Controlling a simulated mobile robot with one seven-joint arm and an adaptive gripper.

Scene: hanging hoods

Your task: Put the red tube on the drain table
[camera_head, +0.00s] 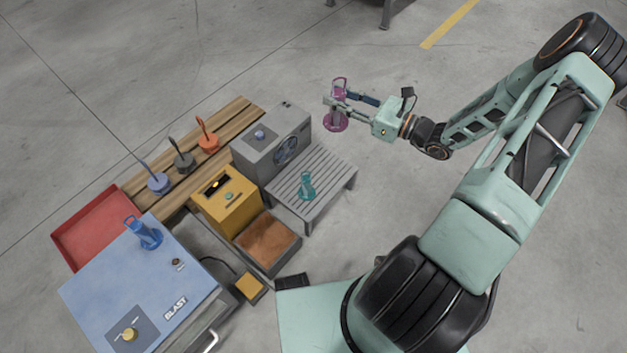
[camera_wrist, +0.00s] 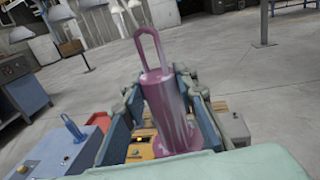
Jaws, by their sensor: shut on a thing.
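My gripper (camera_head: 348,102) is shut on a magenta tube (camera_head: 337,123) with a loop handle and a wide base flange. The tube (camera_wrist: 162,95) stands roughly upright between the fingers in the wrist view. It is held in the air beyond the far right of the grey slatted drain table (camera_head: 333,173), apart from it. A teal piece (camera_head: 306,187) stands on the drain table. An orange-red piece (camera_head: 208,140) with a tall handle sits on the wooden slatted bench (camera_head: 236,109).
A grey machine with a fan (camera_head: 270,139) adjoins the drain table's far left side. A yellow box (camera_head: 226,202) stands left of the table. A blue blast cabinet (camera_head: 105,276) carries a blue piece (camera_head: 146,234). The floor right of the table is clear.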

